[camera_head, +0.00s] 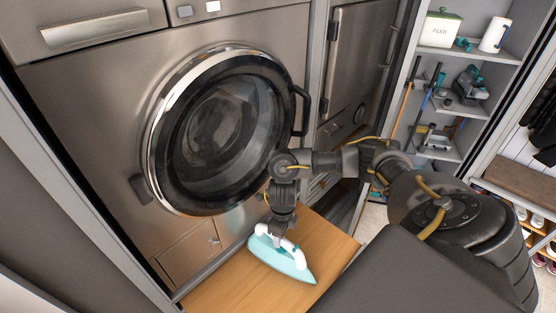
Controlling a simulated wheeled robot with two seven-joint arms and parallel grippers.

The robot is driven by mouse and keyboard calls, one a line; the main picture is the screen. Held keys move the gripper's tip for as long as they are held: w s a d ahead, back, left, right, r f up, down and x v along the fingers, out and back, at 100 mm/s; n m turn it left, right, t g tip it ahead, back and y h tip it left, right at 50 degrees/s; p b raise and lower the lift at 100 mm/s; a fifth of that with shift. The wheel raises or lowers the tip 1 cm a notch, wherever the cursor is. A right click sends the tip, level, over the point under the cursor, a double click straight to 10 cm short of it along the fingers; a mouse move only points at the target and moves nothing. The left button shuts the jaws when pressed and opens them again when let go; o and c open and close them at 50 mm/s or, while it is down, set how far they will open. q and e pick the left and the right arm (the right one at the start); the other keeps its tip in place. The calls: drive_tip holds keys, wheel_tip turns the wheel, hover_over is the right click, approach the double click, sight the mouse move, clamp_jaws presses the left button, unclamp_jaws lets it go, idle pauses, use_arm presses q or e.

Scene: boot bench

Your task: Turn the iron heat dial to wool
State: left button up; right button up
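The iron (283,262) is teal with a white handle. It lies on a wooden surface (335,246) with its pointed tip towards the lower right. My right gripper (278,226) comes down from above over the iron's rear and handle area. Its fingertips are at or very close to the iron; I cannot tell whether they touch it or whether they are open or shut. The heat dial and its markings cannot be made out, as the gripper covers part of the iron's top. My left gripper is not in view.
A large front-loading washer (220,130) stands just behind the wooden surface, its round door shut. A steel cabinet (356,60) and open shelves (468,100) with tools and containers stand to the right. The wooden surface is bare on both sides of the iron.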

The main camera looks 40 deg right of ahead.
sight(282, 243)
drive_tip(key=shift+s+f+p, duration=0.1)
drive_tip(key=shift+f+p, duration=0.45)
drive_tip(key=shift+f, duration=3.2)
drive_tip(key=c, duration=1)
drive_tip(key=m, duration=0.4)
drive_tip(key=shift+p, duration=0.4)
drive_tip(key=o, duration=1)
drive_tip(key=shift+r+b, duration=0.45)
drive_tip(key=shift+r, duration=3.35)
drive_tip(key=shift+c, duration=0.2)
